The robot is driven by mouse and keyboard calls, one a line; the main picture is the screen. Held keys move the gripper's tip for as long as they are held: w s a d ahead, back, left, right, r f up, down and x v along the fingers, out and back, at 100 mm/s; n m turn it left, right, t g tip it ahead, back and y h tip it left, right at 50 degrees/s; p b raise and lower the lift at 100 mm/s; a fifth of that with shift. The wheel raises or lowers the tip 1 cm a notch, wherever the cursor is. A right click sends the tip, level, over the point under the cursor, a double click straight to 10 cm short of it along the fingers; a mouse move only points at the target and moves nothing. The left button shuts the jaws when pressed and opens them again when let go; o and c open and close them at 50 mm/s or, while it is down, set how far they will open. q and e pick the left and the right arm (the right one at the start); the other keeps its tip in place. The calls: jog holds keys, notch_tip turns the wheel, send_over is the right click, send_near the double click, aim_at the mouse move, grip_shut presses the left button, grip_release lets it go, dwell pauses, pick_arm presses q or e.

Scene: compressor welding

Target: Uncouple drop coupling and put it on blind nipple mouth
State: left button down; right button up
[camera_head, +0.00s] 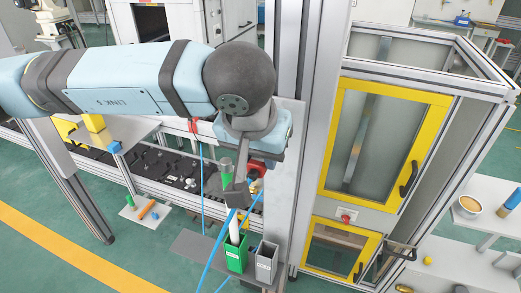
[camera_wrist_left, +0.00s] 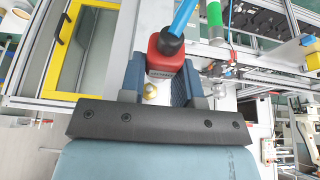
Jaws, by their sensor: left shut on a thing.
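The drop coupling (camera_wrist_left: 167,55) appears to be the red block with a black collar and a blue hose in the left wrist view. It sits between the fingers of my left gripper (camera_wrist_left: 165,92), which is shut on it. In the head view my left gripper (camera_head: 246,190) is beside the vertical post, and a bit of red (camera_head: 257,170) shows behind it. A small brass-coloured round part (camera_wrist_left: 150,91) lies close to the fingers; I cannot tell whether it is the blind nipple. My right gripper is not in view.
A green bin (camera_head: 236,255) and a grey bin (camera_head: 265,262) stand below the left gripper. A green-topped cylinder (camera_head: 227,165) is close beside it. A yellow-framed cabinet (camera_head: 384,91) stands to the right. Blue hoses (camera_head: 213,260) hang near the bins.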

pick_arm(q)
jog(key=shift+f+b, duration=0.2)
jog(key=shift+b, duration=0.15)
jog(key=shift+w+d+r, duration=0.1)
jog(key=shift+w, duration=0.05)
jog(key=shift+w+d+r+b, duration=0.1)
jog(key=shift+w+d+b, duration=0.2)
jog(key=shift+w, duration=0.6)
jog(key=shift+w+d+f+b, duration=0.1)
jog(key=shift+w+d+b, duration=0.2)
jog(key=shift+w, duration=0.6)
jog(key=shift+w+d+r+b, duration=0.1)
jog(key=shift+w+d+b, duration=0.2)
jog(key=shift+w, duration=0.6)
jog(key=shift+w, duration=0.1)
jog(key=shift+w+d+b, duration=0.2)
jog(key=shift+w+b, duration=0.1)
jog(key=shift+w, duration=0.3)
jog(key=shift+w+d, duration=0.25)
jog(key=shift+w, duration=0.4)
